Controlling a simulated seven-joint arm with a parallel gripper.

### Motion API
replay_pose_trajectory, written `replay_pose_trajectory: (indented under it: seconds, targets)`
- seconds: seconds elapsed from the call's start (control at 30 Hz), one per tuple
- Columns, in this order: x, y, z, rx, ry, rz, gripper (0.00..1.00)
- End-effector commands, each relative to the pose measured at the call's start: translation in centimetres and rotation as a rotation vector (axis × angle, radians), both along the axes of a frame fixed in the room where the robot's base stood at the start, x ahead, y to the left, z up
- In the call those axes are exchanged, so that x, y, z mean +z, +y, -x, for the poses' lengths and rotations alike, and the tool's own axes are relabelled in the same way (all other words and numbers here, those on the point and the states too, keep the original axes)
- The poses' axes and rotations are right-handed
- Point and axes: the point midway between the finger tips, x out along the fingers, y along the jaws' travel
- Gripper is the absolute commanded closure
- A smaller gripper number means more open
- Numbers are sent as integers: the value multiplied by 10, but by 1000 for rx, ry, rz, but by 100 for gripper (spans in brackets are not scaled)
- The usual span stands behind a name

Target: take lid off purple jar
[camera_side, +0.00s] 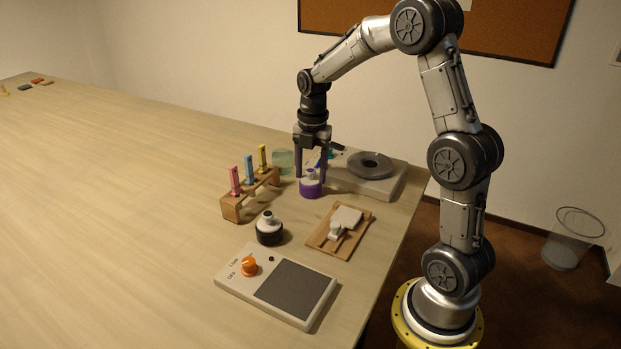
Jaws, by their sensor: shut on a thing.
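The purple jar (310,190) stands on the table, purple at its base, with a pale grey-white lid (310,176) on top. A similar black jar (269,235) with a pale top stands nearer the camera.
A wooden rack (236,208) with coloured sticks stands left of the jar. A scale-like device (372,176) is behind right, a wooden board (325,245) in front right, and a control box (228,281) nearest. A greenish glass (283,160) stands close behind left.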

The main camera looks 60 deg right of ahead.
Motion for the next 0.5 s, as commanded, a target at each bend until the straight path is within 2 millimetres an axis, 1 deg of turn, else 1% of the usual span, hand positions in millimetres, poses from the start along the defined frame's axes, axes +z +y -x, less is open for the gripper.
replay_pose_trajectory:
  seconds: [0.27, 0.37, 0.5]
  targets:
    - [4, 0, 0, 0, -1, 1, 91]
    - [11, 0, -1, 1, -3, 1, 91]
    - [31, 0, -1, 1, -3, 1, 91]
